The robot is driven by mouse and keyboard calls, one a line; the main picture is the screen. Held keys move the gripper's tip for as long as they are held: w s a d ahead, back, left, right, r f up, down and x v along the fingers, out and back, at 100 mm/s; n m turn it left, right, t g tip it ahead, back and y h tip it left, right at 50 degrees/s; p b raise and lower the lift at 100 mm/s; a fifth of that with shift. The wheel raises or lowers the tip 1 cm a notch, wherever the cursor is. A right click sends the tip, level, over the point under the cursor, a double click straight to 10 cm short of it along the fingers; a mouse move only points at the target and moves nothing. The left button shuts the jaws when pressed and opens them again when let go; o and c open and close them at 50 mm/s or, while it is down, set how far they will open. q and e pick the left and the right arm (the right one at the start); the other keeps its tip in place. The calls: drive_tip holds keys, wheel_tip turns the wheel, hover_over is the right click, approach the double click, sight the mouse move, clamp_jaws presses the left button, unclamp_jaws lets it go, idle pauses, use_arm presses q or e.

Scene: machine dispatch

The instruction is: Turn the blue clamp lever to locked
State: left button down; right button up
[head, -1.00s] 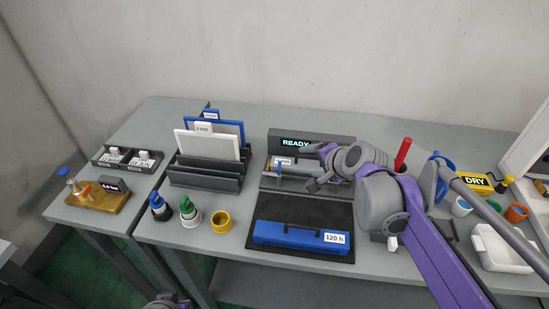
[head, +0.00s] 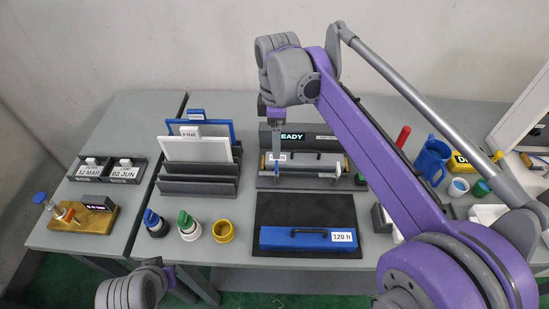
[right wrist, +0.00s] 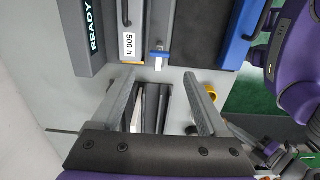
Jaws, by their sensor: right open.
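The machine (head: 300,183) with a READY display stands at the back of the table and holds a grey cartridge labelled 500 h. In the right wrist view the lever (right wrist: 159,61) shows as a small pale and blue piece beside the 500 h label (right wrist: 129,46). The open right gripper (right wrist: 160,84) has a finger on each side of the lever's line, and the lever appears just beyond the fingertips. My left gripper (head: 168,276) is at the lower edge, partly visible.
A blue 120 h cartridge (head: 285,238) lies on the black mat (head: 305,209) in front. A rack (head: 195,188) with panels stands left of the machine. Several capped bottles and a yellow ring (head: 223,231) are in front of it. A blue jug (head: 432,160) stands right.

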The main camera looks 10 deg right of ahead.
sight(277, 165)
wheel_tip(277, 165, down, 9)
drive_tip(key=shift+f, duration=0.15)
drive_tip(key=shift+c, duration=0.3)
clamp_jaws()
